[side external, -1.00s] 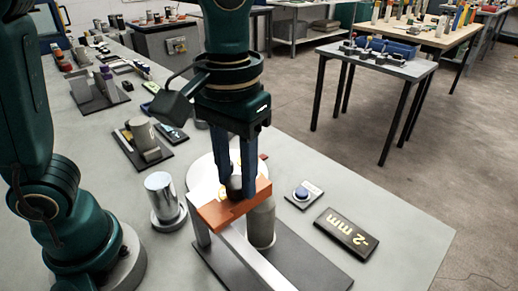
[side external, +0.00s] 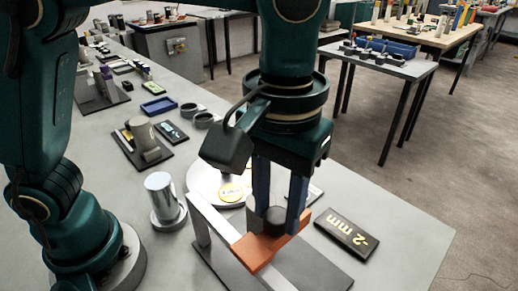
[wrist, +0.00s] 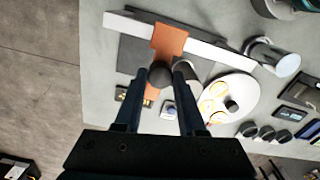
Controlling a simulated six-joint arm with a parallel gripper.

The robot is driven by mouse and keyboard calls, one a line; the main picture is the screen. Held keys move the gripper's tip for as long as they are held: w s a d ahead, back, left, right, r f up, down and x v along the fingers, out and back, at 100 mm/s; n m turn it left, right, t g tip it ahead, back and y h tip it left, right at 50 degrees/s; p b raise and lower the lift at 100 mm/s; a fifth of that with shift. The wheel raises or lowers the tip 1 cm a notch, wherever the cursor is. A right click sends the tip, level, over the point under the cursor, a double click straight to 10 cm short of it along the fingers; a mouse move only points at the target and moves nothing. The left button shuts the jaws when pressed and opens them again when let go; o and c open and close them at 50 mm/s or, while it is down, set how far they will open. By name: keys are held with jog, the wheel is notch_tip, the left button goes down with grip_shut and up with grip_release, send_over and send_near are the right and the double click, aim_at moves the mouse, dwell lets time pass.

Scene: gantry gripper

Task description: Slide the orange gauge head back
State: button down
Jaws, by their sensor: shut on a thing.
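The orange gauge head (side external: 250,253) sits across a pale straight rail (side external: 222,222) above a dark base plate (side external: 318,262). A dark round knob (side external: 274,217) stands on the head. My gripper (side external: 277,212) points down with its two blue fingers shut on this knob, one finger on each side. In the wrist view the orange head (wrist: 168,42) lies across the rail (wrist: 212,46), with the knob (wrist: 160,73) between the fingertips. A grey cylinder (wrist: 186,72) stands close beside the head; in the side view my gripper hides most of it.
A pale round plate (side external: 203,182) with gold discs stands behind the rail. A shiny metal cylinder (side external: 160,195) is to its left. A black "-2 mm" sign (side external: 346,234) lies on the right. Bare table surrounds the sign.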

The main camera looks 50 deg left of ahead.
jog(key=shift+d, duration=1.5)
jog(key=c, duration=0.5)
grip_release()
jog(key=shift+r, duration=2.6)
jog(key=shift+a, duration=0.1)
